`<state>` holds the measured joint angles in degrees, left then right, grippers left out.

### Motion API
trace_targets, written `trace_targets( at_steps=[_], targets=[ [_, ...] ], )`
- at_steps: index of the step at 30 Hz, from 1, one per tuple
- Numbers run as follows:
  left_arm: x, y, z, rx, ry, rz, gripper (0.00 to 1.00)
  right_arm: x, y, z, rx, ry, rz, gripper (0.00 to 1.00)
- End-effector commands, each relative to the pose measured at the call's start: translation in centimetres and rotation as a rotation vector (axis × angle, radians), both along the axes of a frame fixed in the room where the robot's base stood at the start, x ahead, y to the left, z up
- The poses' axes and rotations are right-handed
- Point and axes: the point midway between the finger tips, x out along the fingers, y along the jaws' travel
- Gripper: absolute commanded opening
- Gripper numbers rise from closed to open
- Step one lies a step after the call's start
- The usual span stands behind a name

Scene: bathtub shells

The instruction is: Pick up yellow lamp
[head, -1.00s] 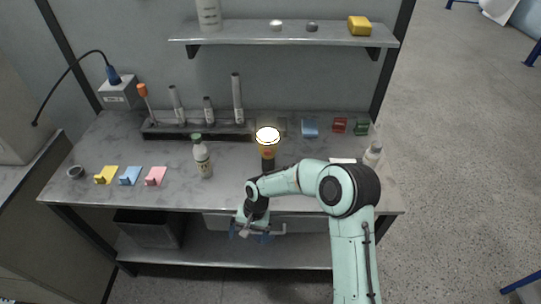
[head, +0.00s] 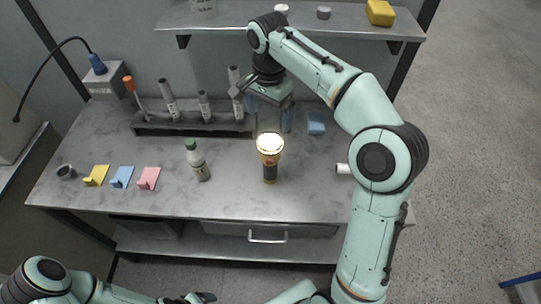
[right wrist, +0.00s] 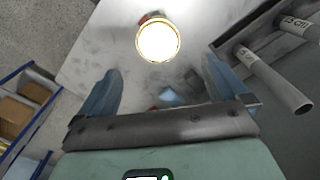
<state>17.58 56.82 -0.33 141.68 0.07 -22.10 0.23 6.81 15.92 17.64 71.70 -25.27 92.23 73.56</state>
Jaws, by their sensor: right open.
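A rack (head: 190,127) with several tubes is behind. Yellow, blue and pink hooks (head: 148,178) lie at left. A shelf (head: 225,22) hangs above. The bench front near the lamp is clear.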

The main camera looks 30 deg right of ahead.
Motion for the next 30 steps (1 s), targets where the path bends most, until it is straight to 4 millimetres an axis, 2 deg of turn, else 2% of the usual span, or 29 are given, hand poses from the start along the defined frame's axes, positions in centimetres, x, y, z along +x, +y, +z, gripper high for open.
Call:
trace_targets(
  at_steps=[3, 9, 17, 25, 30],
  targets=[
    [-1.4, 0.0, -1.0, 0.0, 0.017, 0.001, 0.82, -0.3, -0.1, -2.6, -0.001, 0.011, -0.001, 1.0],
    [-2.7, 0.0, -2.2, 0.0, 0.032, 0.001, 0.82, -0.3, 0.0, -6.4, 0.0, 0.009, 0.0, 1.0],
    [-3.0, 0.0, -2.5, 0.001, 0.034, 0.0, 0.82, -0.1, -0.1, -8.3, 0.0, 0.004, 0.001, 1.0],
    [-3.6, 0.0, -3.2, 0.0, 0.04, 0.0, 0.82, -0.1, -0.2, -12.2, 0.001, 0.006, 0.0, 1.0],
    [-3.7, 0.0, -3.3, 0.0, 0.041, 0.0, 0.82, 0.0, -0.2, -13.1, 0.001, 0.003, 0.0, 1.0]
  ],
)
